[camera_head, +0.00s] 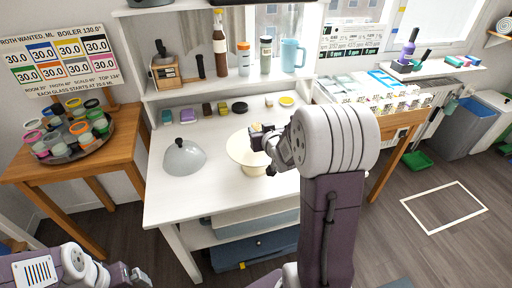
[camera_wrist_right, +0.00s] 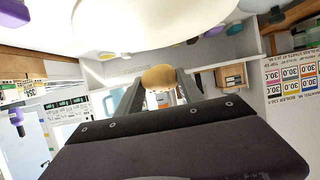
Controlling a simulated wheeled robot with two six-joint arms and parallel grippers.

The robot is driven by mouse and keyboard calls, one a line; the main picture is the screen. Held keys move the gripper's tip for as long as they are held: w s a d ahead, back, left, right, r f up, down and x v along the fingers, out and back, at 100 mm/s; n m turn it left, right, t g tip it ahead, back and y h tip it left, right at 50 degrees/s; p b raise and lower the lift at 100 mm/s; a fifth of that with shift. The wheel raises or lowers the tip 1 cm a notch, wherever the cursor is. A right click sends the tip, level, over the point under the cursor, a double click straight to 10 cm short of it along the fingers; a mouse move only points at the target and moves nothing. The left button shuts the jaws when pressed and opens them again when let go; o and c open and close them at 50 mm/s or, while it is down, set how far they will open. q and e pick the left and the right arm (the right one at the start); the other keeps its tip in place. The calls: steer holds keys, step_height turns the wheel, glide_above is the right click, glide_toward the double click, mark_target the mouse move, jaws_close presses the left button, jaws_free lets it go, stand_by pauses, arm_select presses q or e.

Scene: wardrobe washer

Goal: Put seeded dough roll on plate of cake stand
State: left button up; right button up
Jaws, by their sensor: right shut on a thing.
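The seeded dough roll (camera_head: 256,128) is small, round and tan. It shows between the fingers of my right gripper (camera_head: 262,137) and in the right wrist view (camera_wrist_right: 158,77). The right gripper is shut on it. The cake stand has a cream round plate (camera_head: 239,152) on the white table, partly hidden by my right gripper and arm. The roll appears over the plate's right part; I cannot tell whether they touch. The plate fills the top of the right wrist view (camera_wrist_right: 150,25). My left gripper (camera_head: 138,277) is low at the left, away from the table; its fingers are unclear.
A grey dome with a dark knob (camera_head: 184,157) sits on the white table (camera_head: 215,199), left of the stand. Small jars and blocks line the table's back. A shelf (camera_head: 225,84) with bottles and a blue jug (camera_head: 291,55) is above. The table's front left is clear.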

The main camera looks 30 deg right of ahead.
steer(key=shift+w+a+f, duration=0.35)
steer(key=shift+w+a, duration=0.05)
steer(key=shift+a, duration=0.2)
step_height(320, 180, down, 3)
steer(key=shift+s+f+b, duration=0.1)
steer(key=shift+f+b, duration=0.1)
steer(key=shift+b, duration=0.45)
steer(key=shift+f, duration=0.35)
steer(key=shift+f, duration=0.1)
steer(key=o, duration=1.4)
